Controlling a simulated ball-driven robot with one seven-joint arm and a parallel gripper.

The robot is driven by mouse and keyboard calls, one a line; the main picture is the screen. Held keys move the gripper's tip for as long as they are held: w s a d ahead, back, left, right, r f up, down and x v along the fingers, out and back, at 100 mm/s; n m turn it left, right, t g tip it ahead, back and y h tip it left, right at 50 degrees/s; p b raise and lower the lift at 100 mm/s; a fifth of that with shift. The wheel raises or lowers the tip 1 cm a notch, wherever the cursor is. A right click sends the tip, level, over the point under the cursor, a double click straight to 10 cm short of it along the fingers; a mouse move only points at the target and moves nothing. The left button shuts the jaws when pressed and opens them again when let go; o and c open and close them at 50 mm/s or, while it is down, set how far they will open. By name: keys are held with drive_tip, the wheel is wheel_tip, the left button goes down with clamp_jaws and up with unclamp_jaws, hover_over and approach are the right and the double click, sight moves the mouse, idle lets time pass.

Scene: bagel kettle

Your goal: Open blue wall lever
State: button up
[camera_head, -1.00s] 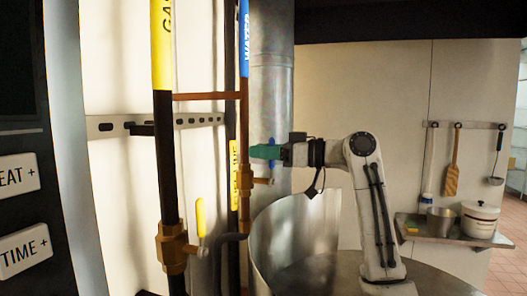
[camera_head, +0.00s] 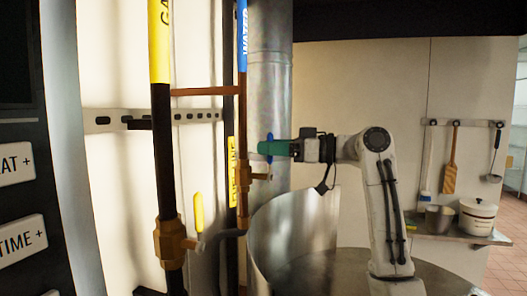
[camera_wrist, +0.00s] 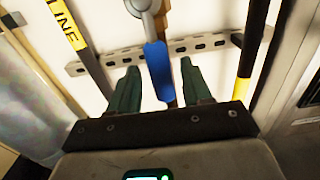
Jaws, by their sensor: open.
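The blue lever (camera_wrist: 158,70) stands between the two green fingers of my gripper (camera_wrist: 160,85) in the wrist view, with a gap on either side. In the head view only a bit of the blue lever (camera_head: 269,139) shows by the fingertips of my gripper (camera_head: 268,148). The lever belongs to a valve on the copper water pipe (camera_head: 243,110), which has a blue label marked WATER. The gripper is open and holds nothing. Its fingers hide part of the lever in the head view.
A yellow lever (camera_head: 199,212) sits on the gas pipe (camera_head: 162,130) to the left. A slotted metal rail (camera_head: 98,121) crosses the wall behind the pipes. A large metal kettle (camera_head: 300,230) stands below my arm. A shelf (camera_head: 440,235) with pots is at the right.

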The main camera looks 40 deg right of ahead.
drive_tip(key=b+v, duration=0.2)
drive_tip(key=v, duration=0.6)
drive_tip(key=shift+s+d, duration=0.1)
drive_tip(key=shift+s+f, duration=0.1)
drive_tip(key=shift+f, duration=0.05)
